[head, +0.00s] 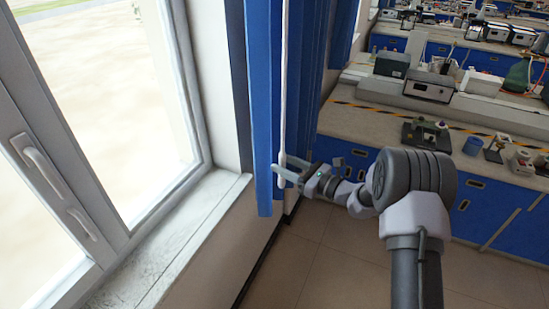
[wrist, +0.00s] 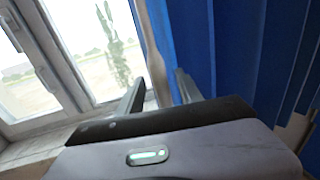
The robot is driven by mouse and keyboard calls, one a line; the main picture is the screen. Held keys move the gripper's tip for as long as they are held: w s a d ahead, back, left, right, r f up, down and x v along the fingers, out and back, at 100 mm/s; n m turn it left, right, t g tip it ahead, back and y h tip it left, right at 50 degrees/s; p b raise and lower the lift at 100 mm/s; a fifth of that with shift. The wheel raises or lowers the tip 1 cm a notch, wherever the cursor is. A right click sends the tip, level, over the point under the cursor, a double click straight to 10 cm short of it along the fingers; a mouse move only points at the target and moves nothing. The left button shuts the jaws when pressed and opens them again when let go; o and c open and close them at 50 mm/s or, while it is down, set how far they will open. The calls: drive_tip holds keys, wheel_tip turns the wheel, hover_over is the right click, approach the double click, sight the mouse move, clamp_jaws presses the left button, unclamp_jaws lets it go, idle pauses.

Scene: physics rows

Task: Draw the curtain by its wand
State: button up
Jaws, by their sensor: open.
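The blue curtain (head: 262,110) hangs in folds beside the window, and it fills the right of the wrist view (wrist: 230,50). The wand (head: 284,90) is a thin pale rod hanging in front of the curtain, with its thicker lower end near my gripper (head: 288,174). In the wrist view, the wand (wrist: 151,45) runs down between the two fingers of my gripper (wrist: 160,90). The fingers are open, with a gap visible on each side of the wand. The wand's lowest part is hidden behind the gripper body in the wrist view.
The window (head: 100,110) with its handle (head: 40,160) and a pale sill (head: 185,235) are at left. A lab bench (head: 470,135) with blue cabinets and equipment stands at right, behind my arm. The tiled floor (head: 310,260) below is clear.

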drive_tip(key=x, duration=0.4)
drive_tip(key=shift+a, duration=0.1)
drive_tip(key=shift+c, duration=0.2)
drive_tip(key=shift+w, duration=0.1)
clamp_jaws()
idle(1.1)
